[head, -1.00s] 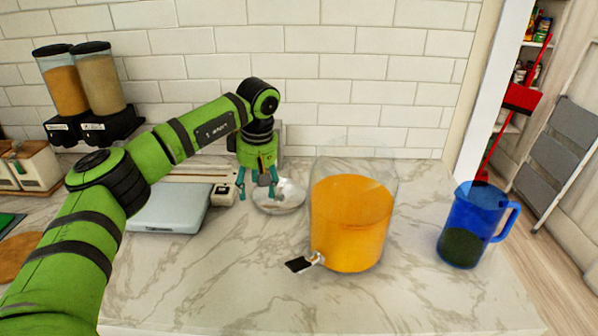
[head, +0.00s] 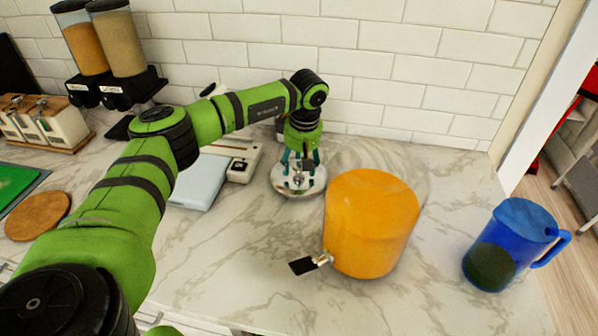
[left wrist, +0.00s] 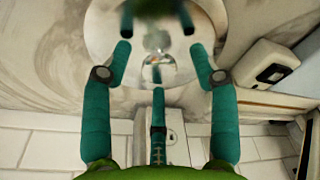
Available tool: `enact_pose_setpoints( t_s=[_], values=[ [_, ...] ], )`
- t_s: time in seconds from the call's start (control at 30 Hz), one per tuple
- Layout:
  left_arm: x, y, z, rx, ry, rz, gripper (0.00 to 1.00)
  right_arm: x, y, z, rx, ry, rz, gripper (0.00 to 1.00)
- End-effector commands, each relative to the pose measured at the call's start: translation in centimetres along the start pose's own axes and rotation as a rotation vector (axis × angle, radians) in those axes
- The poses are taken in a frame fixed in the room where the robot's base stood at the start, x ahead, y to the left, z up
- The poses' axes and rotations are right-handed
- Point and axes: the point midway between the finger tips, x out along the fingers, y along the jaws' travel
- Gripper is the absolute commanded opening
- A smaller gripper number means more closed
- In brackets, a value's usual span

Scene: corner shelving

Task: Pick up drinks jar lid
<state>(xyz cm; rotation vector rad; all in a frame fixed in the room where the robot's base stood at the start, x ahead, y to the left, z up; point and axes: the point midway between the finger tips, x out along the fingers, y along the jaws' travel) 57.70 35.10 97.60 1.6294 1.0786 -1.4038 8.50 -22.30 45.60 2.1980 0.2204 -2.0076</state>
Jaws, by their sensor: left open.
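The drinks jar lid (head: 290,190) is a round, shiny, silvery disc lying on the marble counter, left of the drinks jar (head: 368,225), which holds orange liquid and has a black-handled tap. In the left wrist view the lid (left wrist: 100,30) fills the upper middle, with a small shiny knob near its centre. My left gripper (head: 300,175) points down just above the lid. Its teal fingers are open and apart on either side of the knob in the left wrist view (left wrist: 158,60). I cannot tell whether the fingertips touch the lid. My right gripper is out of view.
A blue jug (head: 512,245) stands at the right. A pale kitchen scale (head: 198,180) and a white device (head: 240,165) lie left of the lid. Two dispensers (head: 122,45) stand back left. The tiled wall is close behind. The front counter is clear.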

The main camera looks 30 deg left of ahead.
Motion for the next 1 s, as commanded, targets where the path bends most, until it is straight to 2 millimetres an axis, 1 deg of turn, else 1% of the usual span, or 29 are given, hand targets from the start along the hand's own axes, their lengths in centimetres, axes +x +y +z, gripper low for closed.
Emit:
enact_pose_setpoints(
  t_s=[0.1,0.27,0.37,0.4,0.43,0.77,0.87,0.97,1.0],
  values=[
    [0.5,0.0,0.0,0.001,0.001,0.0,0.6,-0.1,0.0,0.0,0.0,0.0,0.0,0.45],
    [0.5,0.0,0.0,0.001,0.001,0.0,0.6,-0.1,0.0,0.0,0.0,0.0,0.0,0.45],
    [0.5,0.0,0.0,0.001,0.0,0.0,0.24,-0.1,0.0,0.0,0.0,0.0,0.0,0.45],
    [0.5,0.0,0.0,0.001,0.0,0.0,0.08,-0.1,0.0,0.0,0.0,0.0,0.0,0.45],
    [0.5,0.0,0.0,0.001,0.0,0.0,0.0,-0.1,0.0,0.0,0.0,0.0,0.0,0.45],
    [0.3,0.1,0.0,0.001,0.001,0.002,0.0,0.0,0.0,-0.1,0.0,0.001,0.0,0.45],
    [-0.4,0.1,-0.1,0.0,0.001,0.005,0.0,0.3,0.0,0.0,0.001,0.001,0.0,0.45],
    [-2.0,0.1,-0.4,0.0,0.002,0.007,0.0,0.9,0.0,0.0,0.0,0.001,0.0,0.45],
    [-2.9,0.2,-0.5,0.0,0.002,0.008,0.0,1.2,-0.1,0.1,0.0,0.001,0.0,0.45]
  ],
)
